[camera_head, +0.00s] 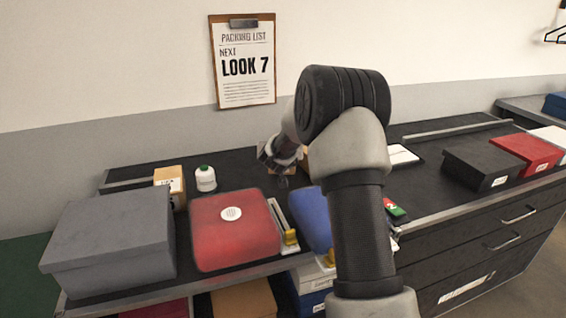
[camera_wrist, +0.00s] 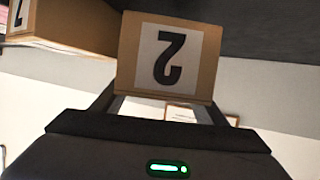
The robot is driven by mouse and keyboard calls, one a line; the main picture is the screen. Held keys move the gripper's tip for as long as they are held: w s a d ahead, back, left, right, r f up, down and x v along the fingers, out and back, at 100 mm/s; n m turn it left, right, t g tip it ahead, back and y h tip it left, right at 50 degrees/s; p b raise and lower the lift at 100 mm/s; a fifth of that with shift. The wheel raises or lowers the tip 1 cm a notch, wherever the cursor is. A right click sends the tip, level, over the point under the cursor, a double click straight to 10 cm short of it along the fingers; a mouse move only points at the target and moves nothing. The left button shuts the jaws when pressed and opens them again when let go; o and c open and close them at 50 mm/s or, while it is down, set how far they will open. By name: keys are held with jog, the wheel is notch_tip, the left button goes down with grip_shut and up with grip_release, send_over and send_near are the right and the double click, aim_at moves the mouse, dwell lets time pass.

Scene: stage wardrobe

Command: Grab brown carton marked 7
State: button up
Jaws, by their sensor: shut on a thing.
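My gripper (camera_wrist: 162,108) is shut on a small brown carton (camera_wrist: 208,62), with a finger on either side of it. In the wrist view the carton's white label shows a dark digit that looks like an upside-down 2, not a 7. In the head view my gripper (camera_head: 283,176) is over the rear of the dark counter, and my arm hides much of the carton. A second brown carton (camera_head: 169,175) stands at the left back with a white label too small to read. At the wrist view's upper left is another brown carton (camera_wrist: 75,28), its mark cut off.
A grey box (camera_head: 110,240), red case (camera_head: 235,230) and blue item (camera_head: 311,215) line the front. A black box (camera_head: 488,165) and red box (camera_head: 526,152) stand right. A "LOOK 7" clipboard (camera_head: 243,62) hangs behind.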

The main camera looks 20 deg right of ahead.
jog(key=shift+f+b, duration=0.5)
jog(key=shift+f, duration=1.25)
jog(key=shift+f, duration=0.1)
jog(key=shift+f, duration=0.15)
jog(key=o, duration=1.1)
